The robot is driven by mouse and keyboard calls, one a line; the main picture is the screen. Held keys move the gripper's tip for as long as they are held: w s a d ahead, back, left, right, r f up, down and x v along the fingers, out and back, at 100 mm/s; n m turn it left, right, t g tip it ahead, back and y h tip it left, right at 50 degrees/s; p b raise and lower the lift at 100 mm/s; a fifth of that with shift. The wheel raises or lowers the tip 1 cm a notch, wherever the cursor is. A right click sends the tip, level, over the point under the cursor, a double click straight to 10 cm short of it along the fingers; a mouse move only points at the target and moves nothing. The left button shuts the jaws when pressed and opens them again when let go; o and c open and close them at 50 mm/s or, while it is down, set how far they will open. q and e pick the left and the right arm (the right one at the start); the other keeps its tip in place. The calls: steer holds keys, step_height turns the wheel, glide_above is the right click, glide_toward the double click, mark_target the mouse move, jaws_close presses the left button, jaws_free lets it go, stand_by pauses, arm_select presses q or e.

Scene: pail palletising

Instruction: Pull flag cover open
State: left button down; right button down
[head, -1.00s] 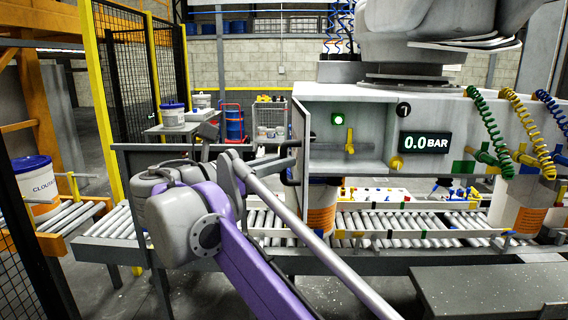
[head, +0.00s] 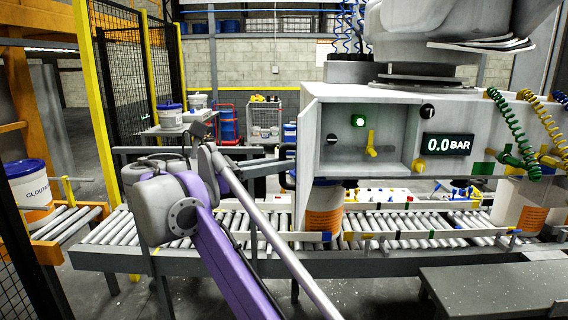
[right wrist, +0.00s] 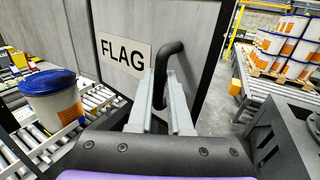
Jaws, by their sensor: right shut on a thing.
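The flag cover (right wrist: 195,40) is a grey panel with a FLAG label (right wrist: 124,53) and a black bar handle (right wrist: 167,58). In the head view the cover (head: 309,150) stands swung out, nearly edge-on, at the left side of the grey valve box (head: 400,180). My right gripper (right wrist: 166,88) is shut on the black handle, with a finger on each side of it. In the head view my right gripper (head: 278,163) reaches the handle from the left. Inside the box show a green light (head: 358,120), a yellow lever (head: 370,145) and a dark knob. My left gripper is out of view.
A roller conveyor (head: 240,227) with orange-labelled pails runs below the box. A blue-lidded pail (right wrist: 55,98) stands on rollers left of the cover in the wrist view. A grey bench (head: 490,290) is at front right. Palleted pails (right wrist: 290,45) stand farther off.

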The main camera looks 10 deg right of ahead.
steer(key=shift+w+a+f+g, duration=0.2)
steer(key=shift+w+a+g, duration=0.1)
steer(key=shift+w+a, duration=0.15)
steer(key=shift+d, duration=0.15)
steer(key=c, duration=1.2)
jaws_free()
steer(key=shift+c, duration=0.2)
steer(key=o, duration=0.4)
steer(key=shift+w+d+f, duration=0.1)
steer(key=shift+w+d, duration=0.15)
steer(key=shift+w, duration=0.25)
steer(key=shift+s+a, duration=0.15)
steer(key=shift+s, duration=0.15)
steer(key=shift+w, duration=0.1)
